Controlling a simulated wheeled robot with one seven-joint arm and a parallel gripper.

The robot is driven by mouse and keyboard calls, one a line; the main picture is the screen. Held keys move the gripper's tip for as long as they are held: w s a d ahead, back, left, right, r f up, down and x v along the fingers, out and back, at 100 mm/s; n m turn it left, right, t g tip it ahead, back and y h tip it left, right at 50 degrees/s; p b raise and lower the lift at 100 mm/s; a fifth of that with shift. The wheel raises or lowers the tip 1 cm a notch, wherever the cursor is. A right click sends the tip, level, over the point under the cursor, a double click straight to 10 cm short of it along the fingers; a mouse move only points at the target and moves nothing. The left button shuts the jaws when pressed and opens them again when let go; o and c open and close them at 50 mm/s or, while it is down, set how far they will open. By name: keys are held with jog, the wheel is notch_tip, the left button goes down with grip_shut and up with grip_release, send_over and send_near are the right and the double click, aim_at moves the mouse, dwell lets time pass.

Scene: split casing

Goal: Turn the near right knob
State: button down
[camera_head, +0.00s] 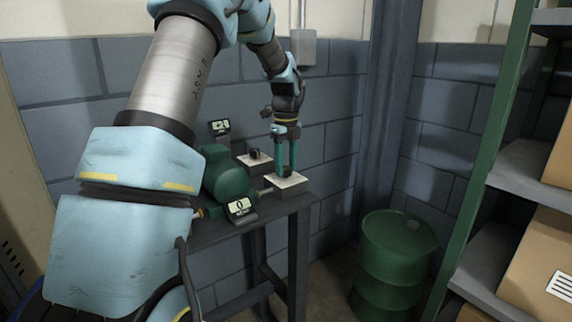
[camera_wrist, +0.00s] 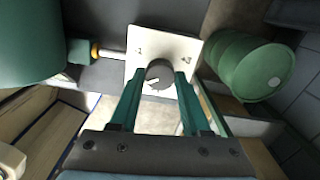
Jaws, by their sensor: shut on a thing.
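The near right knob (camera_wrist: 159,75) is a dark round knob with a pale pointer mark, on a white square plate (camera_wrist: 183,44). In the head view the knob (camera_head: 287,171) shows small and dark on its plate (camera_head: 284,181) at the right front of the bench. My gripper (camera_wrist: 156,80) reaches over the plate, one green finger on each side of the knob, and is shut on it. In the head view my gripper (camera_head: 286,167) points down from above. Another dark knob (camera_head: 254,153) sits on a second plate farther back.
A green rounded casing (camera_head: 225,178) stands left of the knobs on the dark bench (camera_head: 250,225). Small displays stand at the front (camera_head: 241,208) and back (camera_head: 220,127). A green drum (camera_head: 394,262) and a shelf with boxes are to the right.

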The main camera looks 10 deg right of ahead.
jog(key=n+p, duration=0.2)
jog(key=n, duration=0.2)
jog(key=shift+r+n, duration=0.1)
jog(key=shift+n, duration=0.2)
jog(key=n+p, duration=0.1)
jog(key=n, duration=0.3)
jog(key=shift+n, duration=0.3)
jog(key=n+p, duration=0.1)
jog(key=n, duration=0.3)
jog(key=shift+w+n, duration=0.1)
jog(key=shift+n, duration=0.2)
jog(key=n, duration=0.4)
jog(key=shift+p, duration=0.35)
jog(key=n, duration=0.5)
jog(key=shift+p, duration=0.3)
jog(key=n, duration=0.4)
jog(key=shift+n+p, duration=0.3)
jog(key=shift+p, duration=0.1)
jog(key=n+p, duration=0.1)
jog(key=n, duration=0.3)
jog(key=shift+n+p, duration=0.4)
jog(key=shift+n, duration=1.6)
